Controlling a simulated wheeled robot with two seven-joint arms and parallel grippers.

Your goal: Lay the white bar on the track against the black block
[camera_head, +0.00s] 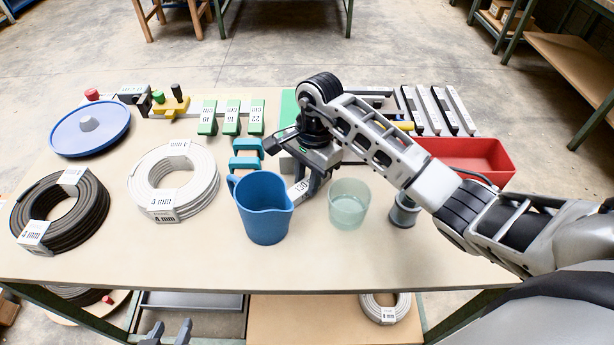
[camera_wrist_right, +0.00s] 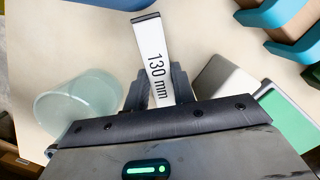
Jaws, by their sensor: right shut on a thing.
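The white bar (camera_head: 300,189), marked 130 mm, is in my right gripper (camera_head: 311,178). In the right wrist view the bar (camera_wrist_right: 153,50) stands out between the two fingers, its dark end pointing away. The gripper is shut on it, over the table between the blue jug and the glass. A pale track (camera_head: 232,98) appears to run along the table's back left, partly behind other things. A black block (camera_head: 132,92) with a white label is at its left end, near a yellow clamp (camera_head: 170,106). My left gripper (camera_head: 168,335) is open and empty at the bottom edge, low in front of the table.
The blue jug (camera_head: 263,210) and the clear glass (camera_head: 348,205) stand close to the right gripper. Green blocks (camera_head: 231,118), cable coils (camera_head: 175,183) and a blue disc (camera_head: 90,132) fill the left. A red bin (camera_head: 470,158) stands right. The front strip is clear.

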